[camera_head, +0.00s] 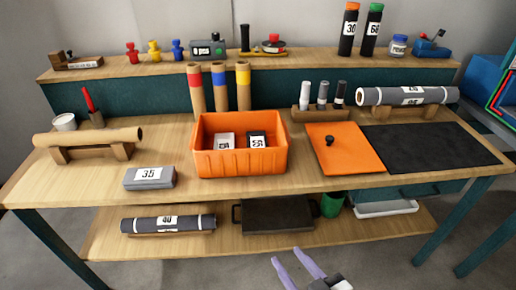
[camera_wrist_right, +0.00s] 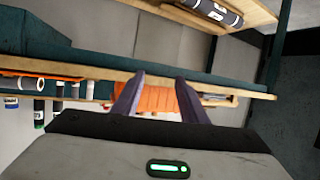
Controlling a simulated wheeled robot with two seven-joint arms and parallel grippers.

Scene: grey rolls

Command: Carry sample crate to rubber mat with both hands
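The black rubber mat (camera_head: 432,147) lies flat at the table's right end, beside an orange sheet. My right gripper (camera_head: 299,262) is low in front of the table, apart from the crate; its two purple fingers are spread with nothing between them. In the right wrist view the fingers (camera_wrist_right: 155,100) stand apart, and the orange crate (camera_wrist_right: 148,98) shows beyond them. My left gripper is not in view.
An orange sheet (camera_head: 345,150) with a black knob lies between crate and mat. A grey roll (camera_head: 407,96) on a wooden stand is behind the mat. A grey block marked 35 (camera_head: 149,178) and a tan roll (camera_head: 88,138) are left of the crate. Colour-capped tubes (camera_head: 219,88) stand behind it.

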